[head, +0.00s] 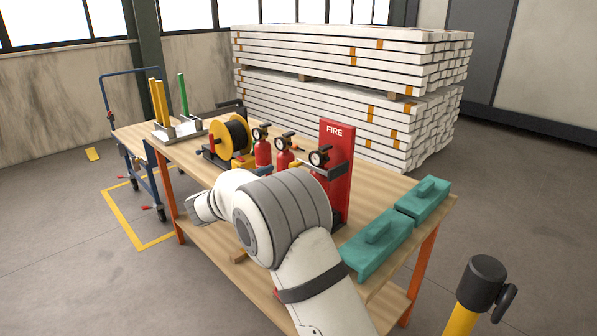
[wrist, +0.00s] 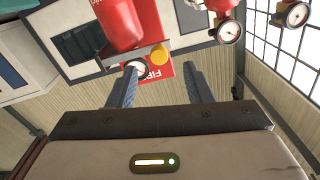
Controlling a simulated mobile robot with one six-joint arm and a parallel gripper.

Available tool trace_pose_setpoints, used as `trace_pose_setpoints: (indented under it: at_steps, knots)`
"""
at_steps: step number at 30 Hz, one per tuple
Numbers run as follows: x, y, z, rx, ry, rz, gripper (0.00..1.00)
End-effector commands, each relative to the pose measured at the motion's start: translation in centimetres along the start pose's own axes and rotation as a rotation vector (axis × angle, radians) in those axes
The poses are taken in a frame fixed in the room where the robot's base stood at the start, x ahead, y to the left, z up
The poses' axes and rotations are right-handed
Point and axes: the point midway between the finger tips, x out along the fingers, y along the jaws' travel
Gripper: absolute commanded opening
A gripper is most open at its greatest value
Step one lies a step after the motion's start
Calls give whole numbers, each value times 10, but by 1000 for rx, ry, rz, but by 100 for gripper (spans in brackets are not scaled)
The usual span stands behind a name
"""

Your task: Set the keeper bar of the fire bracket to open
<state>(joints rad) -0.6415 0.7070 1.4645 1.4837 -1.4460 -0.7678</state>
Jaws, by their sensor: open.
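The fire bracket is an upright red panel marked FIRE (head: 336,150) on the bench. My gripper (wrist: 160,67) is open and empty. Its fingers straddle the knob and the red panel in the picture; whether they touch anything is unclear. My arm hides the gripper in the head view.
Two more small red extinguishers (head: 263,153) with gauges stand left of the bracket, beside a yellow-black cable reel (head: 232,137). Teal boxes (head: 378,243) lie on the bench's right end. A post with a dark cap (head: 486,278) stands at front right. White stacked beams (head: 345,90) are behind.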

Motion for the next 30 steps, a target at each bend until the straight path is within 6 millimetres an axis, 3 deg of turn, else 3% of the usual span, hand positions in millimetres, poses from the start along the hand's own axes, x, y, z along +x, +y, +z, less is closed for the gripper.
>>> trace_pose_setpoints:
  at_steps: [15, 26, 30]
  knots:
    - [69, 1, 0, -1, 0, 5, 46]
    - [74, 1, 0, -1, -1, 2, 45]
    - [74, 1, 0, -1, -1, 1, 34]
